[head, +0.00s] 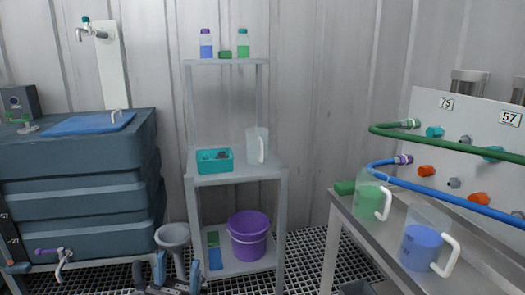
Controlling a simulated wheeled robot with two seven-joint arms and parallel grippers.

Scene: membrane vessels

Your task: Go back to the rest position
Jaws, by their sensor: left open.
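My left gripper (167,273) shows at the bottom edge, left of centre. Its two fingers stand apart and nothing shows between them that I can tell is held. A grey funnel (173,234) appears just behind and above the gripper; its lower part is partly hidden, and I cannot tell whether they touch. My right gripper is not in view.
A shelf (196,177) holds a teal bin (214,168), an empty jug (257,146) and a purple bucket (248,243). A dark tank (75,205) stands left. The right bench (345,209) bears jugs with green (369,200) and blue liquid (421,247), below hoses.

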